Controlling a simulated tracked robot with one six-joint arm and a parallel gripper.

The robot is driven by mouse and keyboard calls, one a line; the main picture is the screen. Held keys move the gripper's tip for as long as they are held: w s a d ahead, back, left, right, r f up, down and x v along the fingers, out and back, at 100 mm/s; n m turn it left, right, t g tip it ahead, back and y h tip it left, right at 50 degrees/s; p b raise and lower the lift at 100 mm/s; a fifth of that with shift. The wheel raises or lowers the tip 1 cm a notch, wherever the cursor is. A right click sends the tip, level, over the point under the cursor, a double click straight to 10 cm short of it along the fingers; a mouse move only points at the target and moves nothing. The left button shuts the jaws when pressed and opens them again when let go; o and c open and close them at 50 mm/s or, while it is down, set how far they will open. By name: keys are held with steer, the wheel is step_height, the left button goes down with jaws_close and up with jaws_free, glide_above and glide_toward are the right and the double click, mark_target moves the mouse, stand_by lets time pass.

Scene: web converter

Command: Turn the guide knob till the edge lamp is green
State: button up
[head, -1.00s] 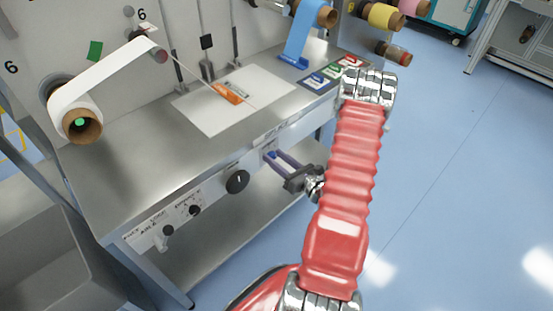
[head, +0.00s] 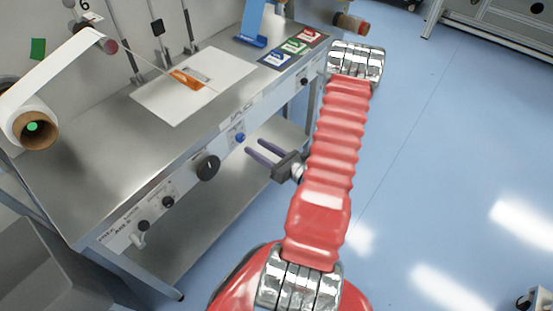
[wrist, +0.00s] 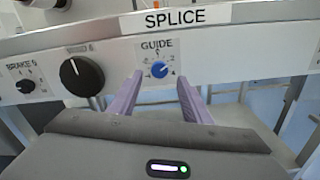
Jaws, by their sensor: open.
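The guide knob (wrist: 159,69) is small and blue, on a white plate marked GUIDE with a numbered scale, on the front rail of the machine. It also shows in the head view (head: 240,138). My gripper (wrist: 159,80) is open, its two purple fingers pointing at the rail. In the wrist view the knob lies between the fingertips, near their level. In the head view my gripper (head: 256,147) is just right of and below the knob, with a small gap. It holds nothing. I cannot make out the edge lamp in either view.
A large black knob (wrist: 82,75) is left of the guide plate, and a smaller brake knob (wrist: 25,86) is further left. A SPLICE label (wrist: 175,18) is above. The steel table (head: 130,140) carries a white sheet and colored cards. A lower shelf (head: 220,200) lies beneath.

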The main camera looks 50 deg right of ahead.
mark_target(242, 139)
steer(key=s, duration=0.7)
steer(key=shift+s, duration=0.2)
steer(key=shift+d, duration=0.1)
stand_by(1.2)
steer(key=n, duration=0.6)
steer(key=shift+w, duration=0.1)
steer(key=shift+w+a, duration=0.15)
steer(key=shift+w, duration=3.25)
steer(key=shift+w+a, duration=0.15)
steer(key=shift+w, duration=3.25)
